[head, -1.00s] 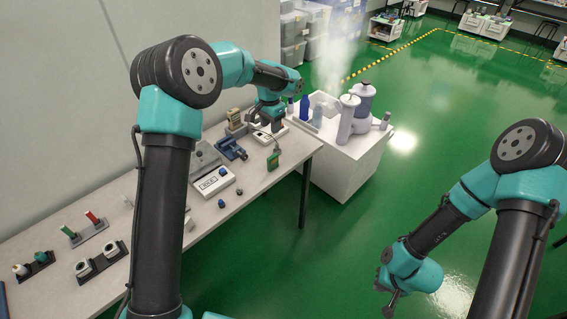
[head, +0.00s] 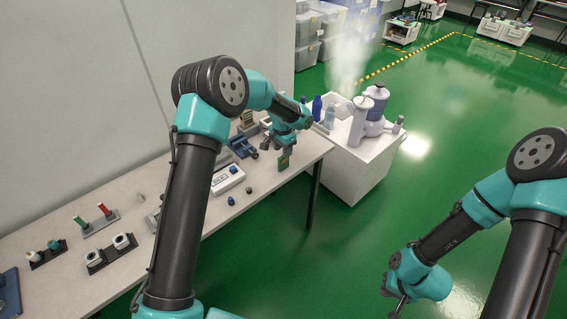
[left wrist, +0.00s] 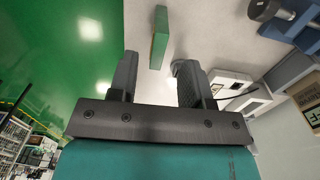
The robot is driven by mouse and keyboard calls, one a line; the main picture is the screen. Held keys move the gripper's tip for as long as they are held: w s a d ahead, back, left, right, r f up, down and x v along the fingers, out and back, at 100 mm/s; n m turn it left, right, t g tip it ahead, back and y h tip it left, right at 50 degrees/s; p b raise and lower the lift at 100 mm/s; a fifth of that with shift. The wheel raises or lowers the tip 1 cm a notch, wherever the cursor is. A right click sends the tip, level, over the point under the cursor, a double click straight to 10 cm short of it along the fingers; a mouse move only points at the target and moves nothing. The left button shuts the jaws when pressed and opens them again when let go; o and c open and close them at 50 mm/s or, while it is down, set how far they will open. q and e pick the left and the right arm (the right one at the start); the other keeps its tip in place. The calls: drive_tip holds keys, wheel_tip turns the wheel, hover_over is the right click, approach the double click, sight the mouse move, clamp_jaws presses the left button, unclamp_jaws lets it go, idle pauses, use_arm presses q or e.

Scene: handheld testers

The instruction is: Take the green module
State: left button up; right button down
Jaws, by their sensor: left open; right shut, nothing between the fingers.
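The green module (head: 284,161) is a small flat green piece with a tan part, near the right end of the table. My right gripper (head: 398,301) is shut and empty, low over the floor at the right, away from the table.
A white device with a display (head: 227,180) and two small blue knobs (head: 231,200) lie left of the module. A blue vise-like tool (head: 242,147) is behind. A white cabinet (head: 355,170) with bottles stands past the table's right end.

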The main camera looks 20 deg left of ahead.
sight(283, 162)
use_arm(q)
drive_tip(key=shift+f, duration=0.3)
drive_tip(key=shift+d+f, duration=0.1)
drive_tip(key=shift+f, duration=2.5)
clamp_jaws()
